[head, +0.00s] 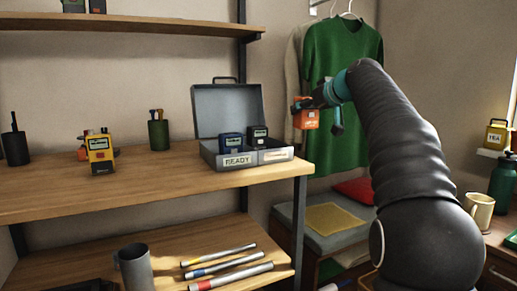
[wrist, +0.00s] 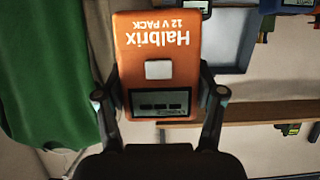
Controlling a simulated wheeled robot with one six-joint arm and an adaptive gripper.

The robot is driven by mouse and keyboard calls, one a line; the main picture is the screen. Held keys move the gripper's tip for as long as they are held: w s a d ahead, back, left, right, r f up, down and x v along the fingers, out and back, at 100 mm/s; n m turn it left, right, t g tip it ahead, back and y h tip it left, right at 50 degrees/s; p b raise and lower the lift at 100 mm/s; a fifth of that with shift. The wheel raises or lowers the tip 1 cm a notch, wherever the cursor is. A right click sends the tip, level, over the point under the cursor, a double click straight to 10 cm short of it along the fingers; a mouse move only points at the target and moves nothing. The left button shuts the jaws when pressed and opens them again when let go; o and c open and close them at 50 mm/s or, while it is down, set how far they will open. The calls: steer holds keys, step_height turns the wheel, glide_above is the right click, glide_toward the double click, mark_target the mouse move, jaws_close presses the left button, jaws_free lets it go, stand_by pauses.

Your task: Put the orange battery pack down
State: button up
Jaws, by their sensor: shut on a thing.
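The orange battery pack (head: 307,120) hangs in my gripper (head: 304,104) in the head view, in the air right of the shelf's end and in front of the green shirt. In the wrist view the pack (wrist: 157,48) fills the top centre, its "Halbrix 12 V PACK" lettering upside down. It has a pale square button and a dark display. My gripper's two fingers (wrist: 160,88) close on its sides. Nothing lies directly under the pack at shelf height, as far as the head view shows.
A yellow pack (head: 100,153) and pen cups stand left on the wooden shelf (head: 150,180). Bare shelf lies between.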

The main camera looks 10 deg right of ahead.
steer(key=shift+w+a+f+b, duration=0.3)
steer(key=shift+w+a+f, duration=0.75)
steer(key=shift+a+f, duration=0.6)
steer(key=shift+w+a+f+b, duration=0.3)
steer(key=shift+w+a+f, duration=0.7)
steer(key=shift+a+f, duration=0.6)
steer(key=shift+w+a+f+b, duration=0.3)
steer(key=shift+w+a+f, duration=0.9)
steer(key=shift+f, duration=0.75)
steer(key=shift+s+a+f, duration=0.1)
steer(key=shift+s, duration=0.05)
steer(key=o, duration=1.5)
steer(key=shift+f, duration=0.1)
steer(key=shift+c, duration=0.2)
steer(key=shift+r, duration=0.2)
steer(key=b+v, duration=0.1)
steer(key=v, duration=1.1)
